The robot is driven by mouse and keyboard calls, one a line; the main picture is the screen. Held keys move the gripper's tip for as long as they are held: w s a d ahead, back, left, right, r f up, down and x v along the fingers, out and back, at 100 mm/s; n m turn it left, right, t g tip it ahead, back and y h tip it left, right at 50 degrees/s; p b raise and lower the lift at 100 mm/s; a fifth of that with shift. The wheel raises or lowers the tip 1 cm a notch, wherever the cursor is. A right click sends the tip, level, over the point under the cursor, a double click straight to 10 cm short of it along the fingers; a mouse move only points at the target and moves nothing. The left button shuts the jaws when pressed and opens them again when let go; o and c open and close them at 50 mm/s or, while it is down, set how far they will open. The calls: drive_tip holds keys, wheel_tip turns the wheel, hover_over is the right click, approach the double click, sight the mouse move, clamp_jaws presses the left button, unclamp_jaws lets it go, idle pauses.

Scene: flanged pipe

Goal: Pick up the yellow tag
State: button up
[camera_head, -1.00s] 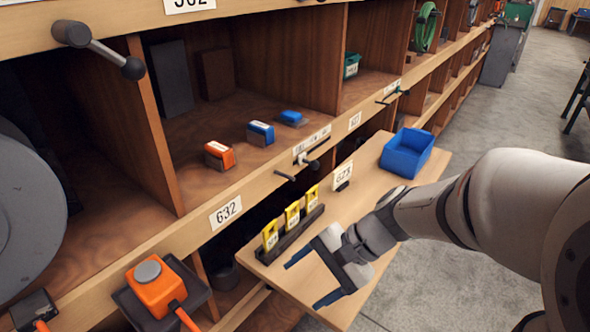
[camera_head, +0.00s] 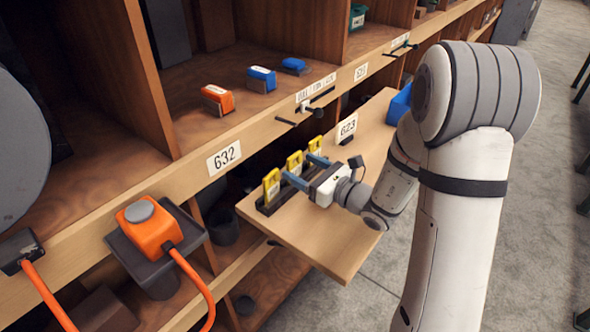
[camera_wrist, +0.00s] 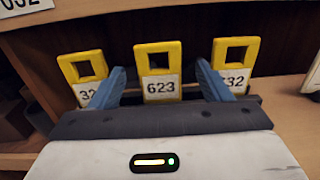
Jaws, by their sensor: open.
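Three yellow tags stand upright in a dark rack (camera_head: 272,206) on a pull-out wooden board. In the wrist view the middle tag (camera_wrist: 158,70) reads 623, and it also shows in the head view (camera_head: 294,163). The left tag (camera_wrist: 82,68) reads about 32, partly hidden by a finger. The right tag (camera_wrist: 235,55) seems to read 732 or 632, its edge hidden by the other finger. My gripper (camera_head: 307,171) is open in front of the rack. In the wrist view its blue fingers (camera_wrist: 160,84) stand on either side of the middle tag, apart from it.
The pull-out board (camera_head: 322,232) is clear at its front. A 623 sign (camera_head: 347,127) stands on it beyond the tags, and a blue bin (camera_head: 398,104) is farther back, partly behind my arm. The shelf edge (camera_head: 190,176) runs above the board. An orange device (camera_head: 150,225) with a cable is at left.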

sight(289, 159)
drive_tip(key=x, duration=0.5)
drive_tip(key=shift+a+r, duration=0.1)
drive_tip(key=shift+r, duration=0.05)
drive_tip(key=shift+c, duration=0.4)
drive_tip(key=c, duration=1)
drive_tip(key=shift+r, duration=0.15)
